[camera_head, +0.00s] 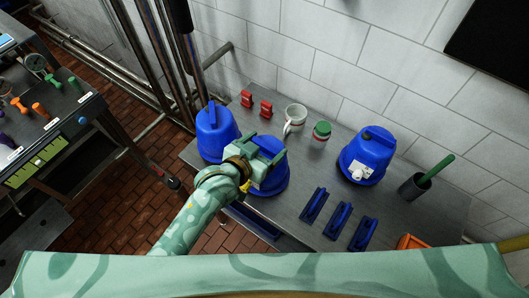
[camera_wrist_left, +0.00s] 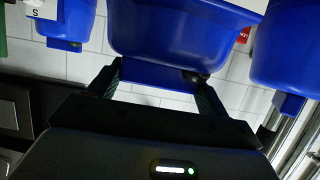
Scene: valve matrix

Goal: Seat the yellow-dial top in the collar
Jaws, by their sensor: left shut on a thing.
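My left gripper (camera_head: 267,152) is shut on the fin of the middle blue top (camera_head: 272,180). In the left wrist view the blue fin (camera_wrist_left: 160,75) lies between the fingers, below the wide blue body (camera_wrist_left: 180,32). A small yellow part (camera_head: 245,185) shows at this top's left side, partly covered by my wrist; I cannot tell if it is the dial. Whether the top hangs free or rests on something is hidden. I cannot make out the collar. My right gripper is not in view.
Another blue top (camera_head: 212,135) stands close at left, and one with a white dial (camera_head: 370,152) at right. A mug (camera_head: 294,119), a green-lidded can (camera_head: 320,134) and red clips stand behind. Blue bars (camera_head: 338,221) lie in front.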

